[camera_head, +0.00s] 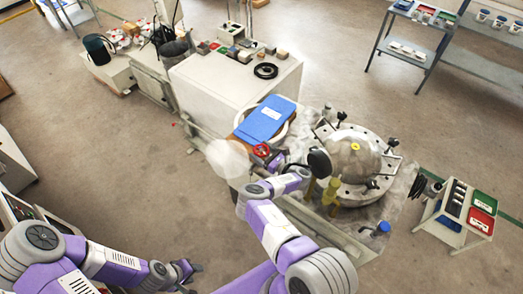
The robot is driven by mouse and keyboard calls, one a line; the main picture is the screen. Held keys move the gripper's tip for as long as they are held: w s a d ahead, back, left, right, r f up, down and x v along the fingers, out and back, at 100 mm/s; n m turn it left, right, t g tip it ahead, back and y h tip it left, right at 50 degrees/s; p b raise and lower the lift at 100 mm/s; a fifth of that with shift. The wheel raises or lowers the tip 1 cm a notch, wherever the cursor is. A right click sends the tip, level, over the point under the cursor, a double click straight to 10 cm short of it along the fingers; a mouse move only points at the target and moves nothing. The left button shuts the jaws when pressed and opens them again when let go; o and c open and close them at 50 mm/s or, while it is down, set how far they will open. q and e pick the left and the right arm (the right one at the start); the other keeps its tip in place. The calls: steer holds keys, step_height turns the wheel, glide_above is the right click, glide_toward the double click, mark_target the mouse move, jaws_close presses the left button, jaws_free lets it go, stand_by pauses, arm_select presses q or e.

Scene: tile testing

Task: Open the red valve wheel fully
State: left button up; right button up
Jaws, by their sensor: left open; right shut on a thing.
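The red valve wheel (261,150) is small and sits near the middle of the view, just below the blue panel on the machine. My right gripper (272,160) is at the wheel's lower right edge and is shut on it. The fingers and part of the rim overlap, so the exact grip is too small to make out. My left gripper (190,268) is open and empty, low over the floor at the bottom, well away from the wheel.
A blue panel (265,121) lies just above the wheel. A domed metal vessel (353,155) and yellow posts (332,190) stand right of my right arm. A white cabinet (215,85) is behind. A small cart (462,210) with bins stands at right.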

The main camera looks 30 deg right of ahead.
steer(key=shift+n+y, duration=0.5)
steer(key=o, duration=0.9)
